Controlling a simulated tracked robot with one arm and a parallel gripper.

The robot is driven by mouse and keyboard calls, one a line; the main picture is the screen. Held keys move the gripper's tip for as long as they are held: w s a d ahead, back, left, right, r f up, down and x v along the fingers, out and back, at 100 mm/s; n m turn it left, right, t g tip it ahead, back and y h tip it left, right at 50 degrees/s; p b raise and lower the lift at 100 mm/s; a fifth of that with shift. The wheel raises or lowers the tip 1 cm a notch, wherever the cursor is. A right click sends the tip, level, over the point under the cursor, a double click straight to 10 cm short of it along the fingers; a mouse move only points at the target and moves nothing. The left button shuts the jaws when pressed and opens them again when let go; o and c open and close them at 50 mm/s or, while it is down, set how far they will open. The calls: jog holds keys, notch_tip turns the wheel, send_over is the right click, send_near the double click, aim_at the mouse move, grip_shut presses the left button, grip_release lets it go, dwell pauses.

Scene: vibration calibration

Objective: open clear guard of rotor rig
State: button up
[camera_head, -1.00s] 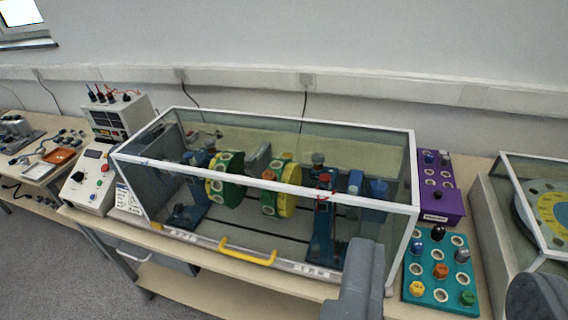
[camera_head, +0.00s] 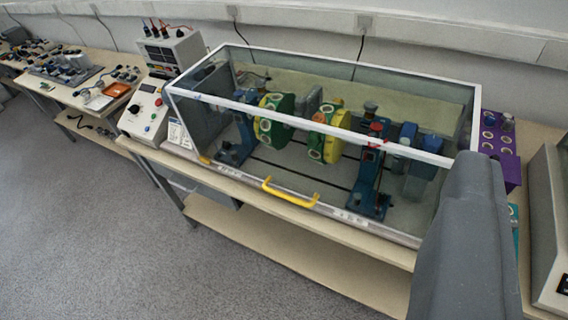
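The clear guard (camera_head: 400,147) is a glass-like box with white edge rails over the rotor rig. It is closed, its front rail running level along the top front. A yellow handle (camera_head: 290,193) sits low on the front side of the guard. Inside are green and yellow rotor discs (camera_head: 325,140) and blue supports (camera_head: 372,185). One grey finger of my gripper (camera_head: 465,240) shows at the lower right, covering the guard's front right corner. It is apart from the handle, to its right. The other finger is outside the picture. No object is visible at the finger.
A white control box (camera_head: 145,108) and a power supply (camera_head: 172,50) stand left of the guard. A purple block (camera_head: 510,165) stands at its right, with another rig's grey base (camera_head: 548,230) beyond. The grey floor (camera_head: 150,260) in front of the bench is clear.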

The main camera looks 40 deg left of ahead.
jog(key=w+a+f+m+y+b, duration=0.2)
jog(key=w+a+f+m, duration=0.2)
jog(key=w+a+f, duration=0.6)
jog(key=w+a+f+m+y+b, duration=0.3)
jog(key=w+a+f, duration=0.4)
jog(key=a+f, duration=0.55)
jog(key=w+a+f+m+h, duration=0.1)
jog(key=a+f+m, duration=0.2)
jog(key=f, duration=0.4)
jog(key=w+a+f+m+h, duration=0.1)
jog(key=a+f+m, duration=0.2)
jog(key=f, duration=0.5)
jog(key=m+h+b, duration=0.3)
jog(key=m+b, duration=0.2)
send_near(285, 194)
jog(key=x, duration=0.6)
jog(key=f+x, duration=0.1)
jog(key=x, duration=0.2)
jog(key=shift+w, duration=0.45)
grip_shut()
